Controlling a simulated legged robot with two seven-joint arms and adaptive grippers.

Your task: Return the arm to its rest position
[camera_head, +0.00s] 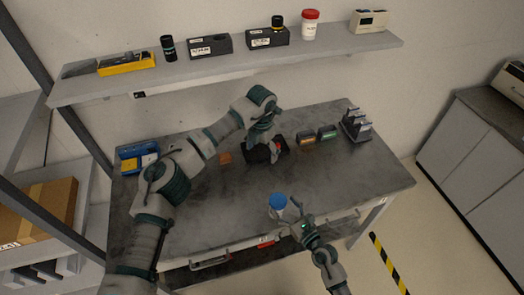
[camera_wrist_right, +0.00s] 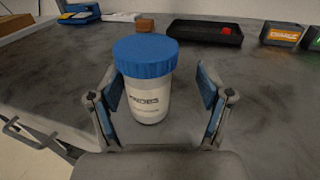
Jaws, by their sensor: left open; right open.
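My left arm reaches across the table (camera_head: 350,187). Its gripper (camera_head: 270,152) is open at the black tray, partly hiding it. My right gripper (camera_head: 292,214) is low at the table's front. In the right wrist view this gripper (camera_wrist_right: 165,100) is open, with one finger on each side of a white jar (camera_wrist_right: 150,100) with a blue lid. The jar also shows in the head view (camera_head: 278,203).
The black tray (camera_wrist_right: 203,35) holds a small red thing (camera_wrist_right: 227,31). A blue bin (camera_head: 130,165), a brown block (camera_head: 225,158), orange and green boxes (camera_head: 305,138) and a grey rack (camera_head: 356,126) stand on the table. A loaded shelf (camera_head: 230,69) hangs above the table's back.

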